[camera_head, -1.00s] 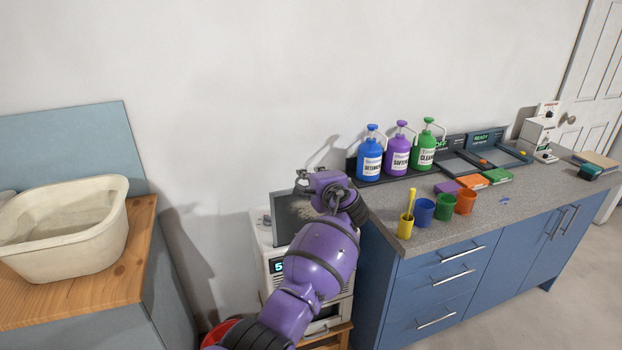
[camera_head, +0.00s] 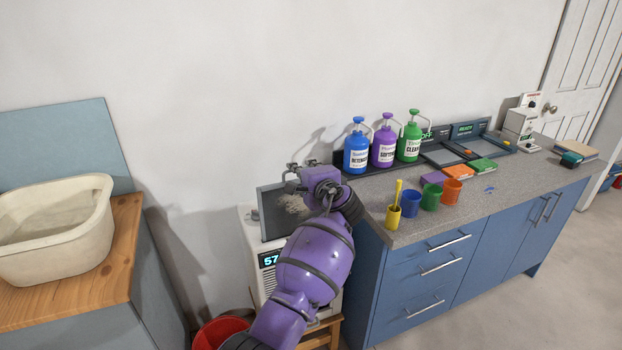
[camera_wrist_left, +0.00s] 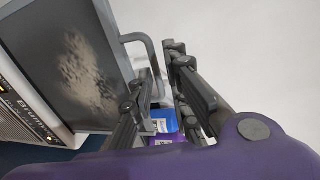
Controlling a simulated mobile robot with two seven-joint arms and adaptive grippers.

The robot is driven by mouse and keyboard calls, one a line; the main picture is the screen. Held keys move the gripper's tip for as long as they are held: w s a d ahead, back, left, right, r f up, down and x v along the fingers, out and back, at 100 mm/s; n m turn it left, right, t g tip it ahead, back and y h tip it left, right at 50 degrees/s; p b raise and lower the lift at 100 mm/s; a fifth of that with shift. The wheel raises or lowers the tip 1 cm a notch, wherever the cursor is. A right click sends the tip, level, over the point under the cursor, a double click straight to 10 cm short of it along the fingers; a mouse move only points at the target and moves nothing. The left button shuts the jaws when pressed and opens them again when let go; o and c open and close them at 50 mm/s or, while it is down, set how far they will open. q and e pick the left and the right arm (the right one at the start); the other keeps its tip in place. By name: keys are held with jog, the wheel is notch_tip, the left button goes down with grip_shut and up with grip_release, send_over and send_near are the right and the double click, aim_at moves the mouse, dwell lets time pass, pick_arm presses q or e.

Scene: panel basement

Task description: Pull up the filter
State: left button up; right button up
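The filter (camera_head: 275,208) is a dark grey framed panel with pale lint on its face, standing upright at the top of a white machine (camera_head: 251,232). In the left wrist view the filter (camera_wrist_left: 72,68) is at the left, with a grey loop handle (camera_wrist_left: 143,42) on its edge. My left gripper (camera_head: 293,176) is at the filter's upper right edge. In the wrist view its fingers (camera_wrist_left: 163,75) stand apart, with the handle's near end close to the left finger. Contact with the handle is unclear. My right gripper is out of view.
A counter (camera_head: 470,200) at the right holds blue, purple and green pump bottles (camera_head: 383,147) and several coloured cups (camera_head: 411,204). A cream tub (camera_head: 55,240) sits on a wooden top at the left. A red bucket (camera_head: 218,333) is on the floor beside the machine.

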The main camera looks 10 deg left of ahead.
pick_arm(q)
jog(key=v, duration=0.8)
jog(key=shift+s+d, duration=0.15)
jog(key=shift+s, duration=0.2)
jog(key=shift+r, duration=0.15)
